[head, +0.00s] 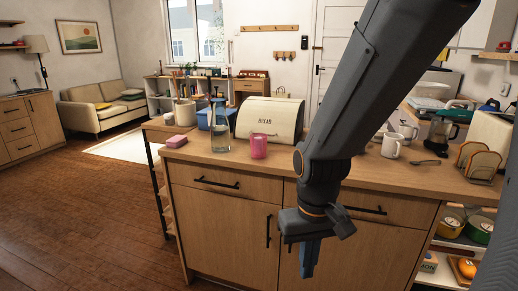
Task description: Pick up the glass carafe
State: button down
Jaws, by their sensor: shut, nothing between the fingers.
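A glass carafe (220,137), clear with a narrow neck and dark top, stands upright on the left part of the wooden counter in the head view. My gripper (307,272) hangs low in front of the counter's cabinet doors, pointing down, below the worktop and to the right of the carafe. Its fingers are shut with nothing between them. It is well apart from the carafe. My arm covers part of the counter right of the middle.
A pink cup (258,147) stands just right of the carafe, with a bread box (269,118) behind. A blue container (204,119) and a pink block (177,141) are to the left. White mugs (391,146) and a toast rack (479,162) stand right. The floor at left is clear.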

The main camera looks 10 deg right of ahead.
aim_at(219, 127)
jog(key=u, duration=2.2)
jog(key=i, duration=1.45)
jog(key=z, duration=2.95)
